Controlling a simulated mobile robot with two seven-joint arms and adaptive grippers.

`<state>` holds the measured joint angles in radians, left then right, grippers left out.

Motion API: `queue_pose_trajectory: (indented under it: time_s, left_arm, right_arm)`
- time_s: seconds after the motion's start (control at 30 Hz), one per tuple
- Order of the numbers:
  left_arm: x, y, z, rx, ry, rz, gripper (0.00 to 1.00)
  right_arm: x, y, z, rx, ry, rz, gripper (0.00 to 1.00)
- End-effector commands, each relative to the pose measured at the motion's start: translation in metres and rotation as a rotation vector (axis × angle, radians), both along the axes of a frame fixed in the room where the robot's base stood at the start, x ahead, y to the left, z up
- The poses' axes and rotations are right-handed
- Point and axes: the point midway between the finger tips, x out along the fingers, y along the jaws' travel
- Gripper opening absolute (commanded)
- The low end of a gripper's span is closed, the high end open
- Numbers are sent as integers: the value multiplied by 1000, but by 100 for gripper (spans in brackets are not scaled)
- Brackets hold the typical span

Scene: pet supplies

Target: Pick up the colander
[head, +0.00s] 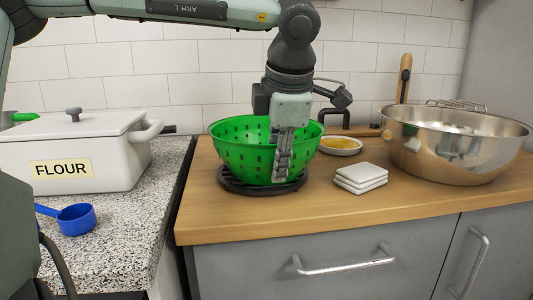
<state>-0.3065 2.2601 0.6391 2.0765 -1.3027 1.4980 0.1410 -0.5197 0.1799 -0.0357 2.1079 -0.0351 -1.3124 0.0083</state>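The green colander (240,151), a bowl with rows of slots, stands upright on a round black trivet (236,187) on the wooden counter. My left gripper (281,168) points straight down at the colander's right front side. A finger shows in front of the colander's outer wall, reaching almost down to the trivet. The other finger cannot be made out, so I cannot tell whether the gripper straddles the rim or touches the wall. My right gripper is not in view.
Right of the colander are stacked white tiles (360,178), a small dish (341,145) with yellow contents and a large metal bowl (455,145). Left, across a gap, a flour box (75,150) and blue scoop (75,218) rest on a speckled counter. The wooden counter's front is clear.

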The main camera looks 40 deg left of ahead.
Motion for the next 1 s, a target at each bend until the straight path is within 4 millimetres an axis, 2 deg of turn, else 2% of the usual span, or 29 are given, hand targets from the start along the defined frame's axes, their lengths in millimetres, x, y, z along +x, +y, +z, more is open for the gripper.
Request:
queue_pose_trajectory:
  time_s: [0.8,0.83,1.0]
  left_arm:
    - [0,0,-4,0,0,0,27]
    - [0,0,-4,0,0,0,26]
    - [0,0,-4,0,0,0,5]
  right_arm:
    - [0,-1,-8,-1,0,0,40]
    - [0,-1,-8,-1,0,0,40]
    - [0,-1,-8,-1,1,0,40]
